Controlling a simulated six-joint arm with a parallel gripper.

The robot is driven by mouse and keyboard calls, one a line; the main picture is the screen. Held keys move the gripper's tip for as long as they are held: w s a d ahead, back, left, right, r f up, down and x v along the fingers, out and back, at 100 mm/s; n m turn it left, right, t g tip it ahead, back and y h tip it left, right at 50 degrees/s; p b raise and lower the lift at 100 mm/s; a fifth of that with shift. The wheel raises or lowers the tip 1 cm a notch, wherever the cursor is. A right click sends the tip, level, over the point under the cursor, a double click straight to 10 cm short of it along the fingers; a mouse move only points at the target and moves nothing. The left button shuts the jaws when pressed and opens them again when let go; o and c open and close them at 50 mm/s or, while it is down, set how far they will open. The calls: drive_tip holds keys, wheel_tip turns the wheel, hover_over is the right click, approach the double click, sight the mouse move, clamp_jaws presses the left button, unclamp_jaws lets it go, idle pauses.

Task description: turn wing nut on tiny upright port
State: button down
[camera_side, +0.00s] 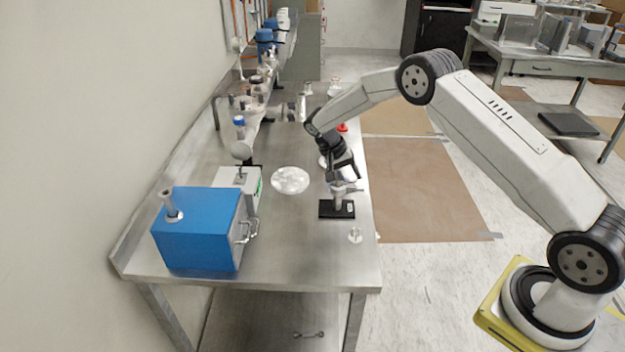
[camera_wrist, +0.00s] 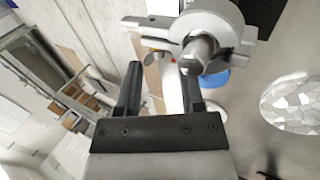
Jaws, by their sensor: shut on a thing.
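The tiny upright port (camera_side: 338,203) stands on a small black base (camera_side: 330,212) near the right edge of the steel bench. A grey metal clamp ring (camera_wrist: 215,22) sits around its top, with a round tube end (camera_wrist: 196,52) facing the wrist camera. The wing nut (camera_wrist: 155,44) is at the clamp's left side, small and partly hidden. My gripper (camera_side: 343,180) reaches down to the port's top from behind. In the wrist view its two dark fingers stand apart on either side of the wing nut area, shut on it; the exact contact is unclear.
A blue box pump (camera_side: 198,230) stands on the bench's left, with a grey box (camera_side: 240,182) behind it. A round silvery foil piece (camera_side: 290,180) lies left of the port. A small clear fitting (camera_side: 355,236) is near the front right edge. More vacuum parts line the back.

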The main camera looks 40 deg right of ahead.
drive_tip(key=shift+g+h, duration=0.3)
drive_tip(key=shift+c, duration=1)
unclamp_jaws()
drive_tip(key=shift+w+a+r, duration=0.1)
drive_tip(key=v, duration=0.7)
drive_tip(key=shift+r, duration=0.25)
drive_tip(key=shift+a, duration=0.1)
